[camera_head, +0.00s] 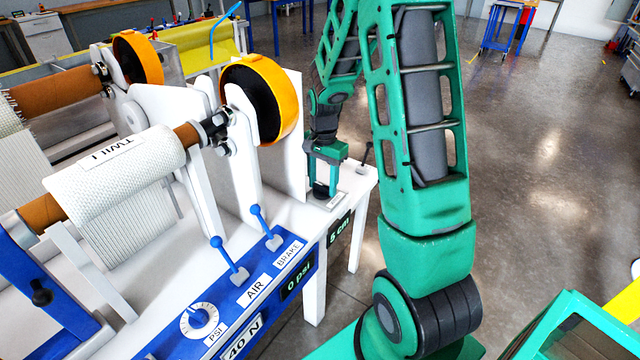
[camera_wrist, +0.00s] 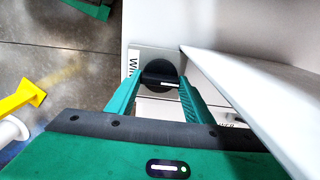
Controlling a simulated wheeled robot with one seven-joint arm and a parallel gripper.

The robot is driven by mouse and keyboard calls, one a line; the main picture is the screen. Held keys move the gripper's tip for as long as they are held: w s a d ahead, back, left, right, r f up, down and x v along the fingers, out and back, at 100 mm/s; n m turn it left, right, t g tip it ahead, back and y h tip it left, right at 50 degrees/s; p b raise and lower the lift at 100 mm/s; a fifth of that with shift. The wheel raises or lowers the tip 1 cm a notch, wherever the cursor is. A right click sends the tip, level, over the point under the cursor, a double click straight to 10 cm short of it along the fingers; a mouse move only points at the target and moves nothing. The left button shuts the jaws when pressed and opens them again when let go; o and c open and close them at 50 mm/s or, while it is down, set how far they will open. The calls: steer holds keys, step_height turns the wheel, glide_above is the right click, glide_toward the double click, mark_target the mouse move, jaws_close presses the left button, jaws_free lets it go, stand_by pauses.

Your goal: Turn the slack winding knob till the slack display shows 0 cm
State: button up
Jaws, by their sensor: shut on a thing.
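The slack winding knob is a dark round knob (camera_wrist: 160,70) with a bar across it and a pale mark, on a grey plate beside a label that is partly cut off. My gripper (camera_wrist: 161,83) is shut on the knob's bar, one green finger on each side. In the head view my gripper (camera_head: 323,180) points down at the right end of the white bench, and the knob is mostly hidden under it. The slack display (camera_head: 340,229) on the bench's front edge reads 5 cm.
A blue panel left of the gripper carries the brake lever (camera_head: 263,228), the air lever (camera_head: 229,258) and the PSI dial (camera_head: 198,320). A white upright (camera_head: 294,150) stands close beside the gripper.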

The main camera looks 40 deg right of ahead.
steer(key=shift+a+m, duration=0.15)
steer(key=shift+m, duration=2.15)
steer(key=shift+w, duration=0.1)
steer(key=o, duration=1.1)
steer(key=shift+c, duration=0.2)
